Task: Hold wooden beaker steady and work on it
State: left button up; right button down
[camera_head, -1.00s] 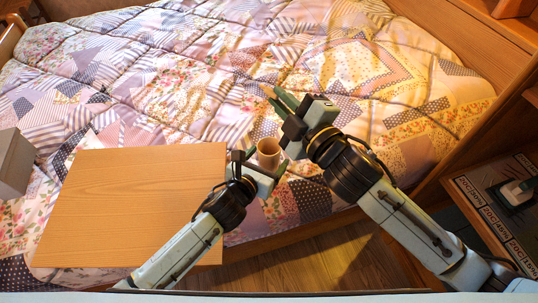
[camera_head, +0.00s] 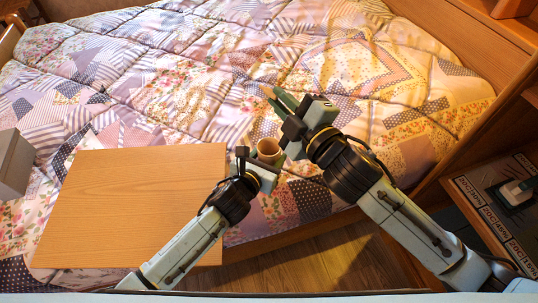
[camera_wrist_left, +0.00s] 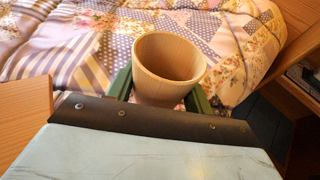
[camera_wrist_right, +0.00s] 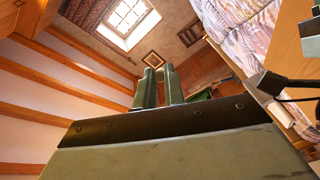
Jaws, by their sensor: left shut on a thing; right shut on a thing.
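The wooden beaker (camera_head: 268,148) is a light tan open cup. It stands out over the near side of the bed in the head view, mouth up and slightly tilted. It also fills the middle of the left wrist view (camera_wrist_left: 165,75), where it looks empty. My left gripper (camera_head: 264,163) is shut on it, with one green finger on each side. My right gripper (camera_head: 282,97) is above and right of the beaker, apart from it, its fingers pointing up and left. In the right wrist view its fingers (camera_wrist_right: 160,87) are close together; what they grip is hard to make out.
A flat wooden board (camera_head: 130,205) lies at the left, beside my left arm. A grey box (camera_head: 12,165) is at the far left edge. The patchwork bed (camera_head: 200,75) spreads behind both grippers. A wooden shelf unit (camera_head: 500,205) stands at the right.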

dwell(0.4)
notch_tip(320, 180, down, 13)
dwell(1.5)
jog(key=c, duration=1.8)
grip_release()
jog(key=shift+o, duration=0.2)
jog(key=shift+v, duration=2.5)
